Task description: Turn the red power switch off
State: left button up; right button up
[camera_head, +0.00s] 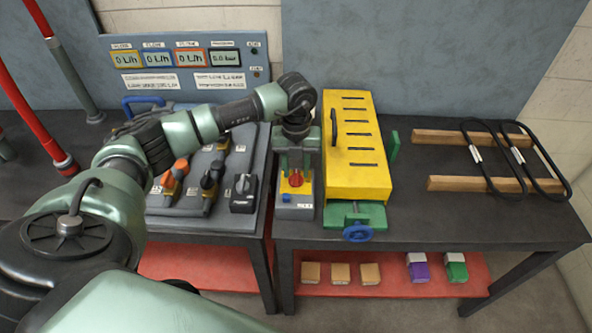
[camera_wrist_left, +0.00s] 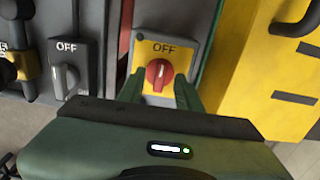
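The red power switch (camera_head: 296,180) is a round knob on a yellow plate, on a grey box on the bench. In the left wrist view the red knob (camera_wrist_left: 159,73) shows with "OFF" printed above it. Its ridge looks near upright, tilted a little. My left gripper (camera_head: 296,166) points down over the switch box. Its two fingers (camera_wrist_left: 158,92) are apart, one on each side of the knob, with gaps between them and it. I cannot tell whether they reach down to the knob's height. My right gripper is not in view.
A grey switch (camera_wrist_left: 66,80) marked "OFF" is left of the box, beside orange-handled valves (camera_head: 172,178). A blue button (camera_head: 287,198) is on the switch box. A yellow slotted cabinet (camera_head: 357,175) stands close on the right. Wooden bars (camera_head: 460,138) with black loops lie farther right.

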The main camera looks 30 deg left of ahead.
aim_at(296, 174)
pick_arm(q)
notch_tip(296, 174, up, 7)
jog(key=shift+f+b, duration=0.1)
jog(key=shift+b, duration=0.55)
